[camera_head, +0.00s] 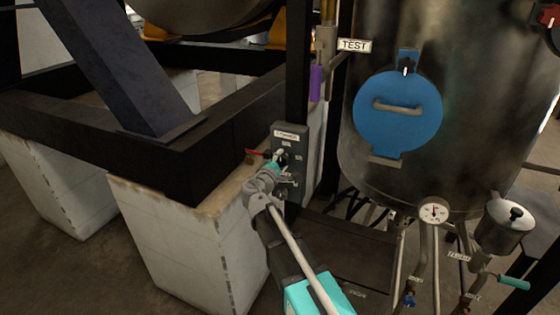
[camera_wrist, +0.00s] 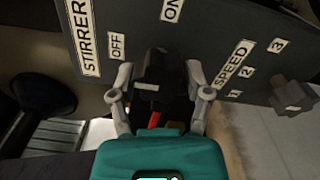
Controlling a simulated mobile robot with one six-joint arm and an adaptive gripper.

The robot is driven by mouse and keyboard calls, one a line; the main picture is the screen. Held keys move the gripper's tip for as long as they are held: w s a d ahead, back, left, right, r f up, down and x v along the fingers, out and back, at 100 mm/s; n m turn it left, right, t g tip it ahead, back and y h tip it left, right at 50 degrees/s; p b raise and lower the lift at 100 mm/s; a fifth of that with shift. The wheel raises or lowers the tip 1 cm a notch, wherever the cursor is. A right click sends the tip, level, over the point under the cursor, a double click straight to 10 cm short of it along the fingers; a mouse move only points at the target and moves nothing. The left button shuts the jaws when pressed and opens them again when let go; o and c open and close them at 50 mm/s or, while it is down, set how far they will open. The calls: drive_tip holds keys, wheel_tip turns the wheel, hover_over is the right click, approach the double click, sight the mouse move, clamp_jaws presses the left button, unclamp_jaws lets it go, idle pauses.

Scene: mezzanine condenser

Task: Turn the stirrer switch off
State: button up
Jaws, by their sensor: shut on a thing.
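The stirrer switch (camera_wrist: 153,72) is a black knob on a dark grey panel (camera_wrist: 200,35), between my fingertips in the wrist view. The label STIRRER is beside it, with OFF and ON printed around the knob. A pale mark shows on the knob; I cannot tell which label it points to. My gripper (camera_wrist: 157,82) is shut on the knob, one finger on each side. In the head view the panel (camera_head: 291,131) is a small grey box on a dark post, and my gripper (camera_head: 277,160) is at its front, hiding part of it.
A second knob (camera_wrist: 293,95), by the SPEED label and numbers, is right of my gripper. A red lever (camera_head: 257,152) sticks out left of the panel. A steel tank with a blue round hatch (camera_head: 397,120) stands to the right. Dark beams on a white block (camera_head: 190,245) are at left.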

idle(0.3)
drive_tip(key=o, duration=1.2)
drive_tip(key=shift+c, duration=0.2)
drive_tip(key=v, duration=1.2)
